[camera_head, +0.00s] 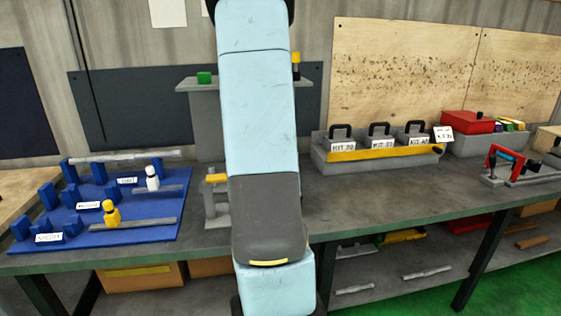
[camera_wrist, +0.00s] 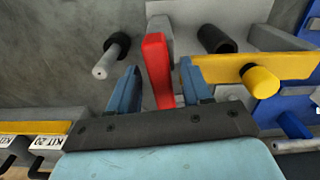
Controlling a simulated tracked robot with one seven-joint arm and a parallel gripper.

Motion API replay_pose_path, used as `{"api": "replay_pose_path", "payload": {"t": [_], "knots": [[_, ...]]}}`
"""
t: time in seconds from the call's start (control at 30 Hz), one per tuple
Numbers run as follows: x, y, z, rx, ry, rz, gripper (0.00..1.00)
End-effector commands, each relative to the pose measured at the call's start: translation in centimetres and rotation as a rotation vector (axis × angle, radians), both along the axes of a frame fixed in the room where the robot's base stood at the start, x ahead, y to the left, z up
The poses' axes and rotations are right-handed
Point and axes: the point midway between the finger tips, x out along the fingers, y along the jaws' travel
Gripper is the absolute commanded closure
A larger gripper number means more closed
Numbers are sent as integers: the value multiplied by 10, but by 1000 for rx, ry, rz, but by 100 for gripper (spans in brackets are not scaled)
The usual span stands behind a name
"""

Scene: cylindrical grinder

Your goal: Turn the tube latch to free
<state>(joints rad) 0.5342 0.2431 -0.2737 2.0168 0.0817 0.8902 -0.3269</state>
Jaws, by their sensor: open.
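My gripper (camera_wrist: 157,88) is open in the wrist view, with its two blue fingers apart. A red lever (camera_wrist: 156,66), which looks like the tube latch, stands between the fingers. I see no clear contact, and its lower end is hidden near the gripper body. It adjoins a grey fixture (camera_wrist: 200,14). A yellow bar with a round yellow knob (camera_wrist: 261,81) lies just right of the right finger. In the head view my arm hides the red lever and my gripper; part of a grey fixture with a yellow top (camera_head: 216,179) shows left of the arm.
In the wrist view, a black-collared grey rod (camera_wrist: 109,56) is left of the lever and a black cylinder (camera_wrist: 216,39) is right. A blue rack (camera_head: 150,210) stands left on the bench and a kit holder (camera_head: 375,154) right. Bare bench (camera_head: 400,200) lies before the kits.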

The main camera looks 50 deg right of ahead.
Motion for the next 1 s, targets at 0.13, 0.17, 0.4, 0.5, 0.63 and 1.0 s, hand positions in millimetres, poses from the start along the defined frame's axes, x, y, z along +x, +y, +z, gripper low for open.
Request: {"api": "replay_pose_path", "payload": {"t": [0.13,0.17,0.4,0.5,0.63,1.0], "knots": [[0,0,3,1,-1,0,51],[0,0,4,0,-1,0,51],[1,0,39,-2,-3,0,51],[1,0,59,-2,-3,0,51],[1,0,85,-2,-3,0,51],[0,0,132,0,1,0,51]]}}
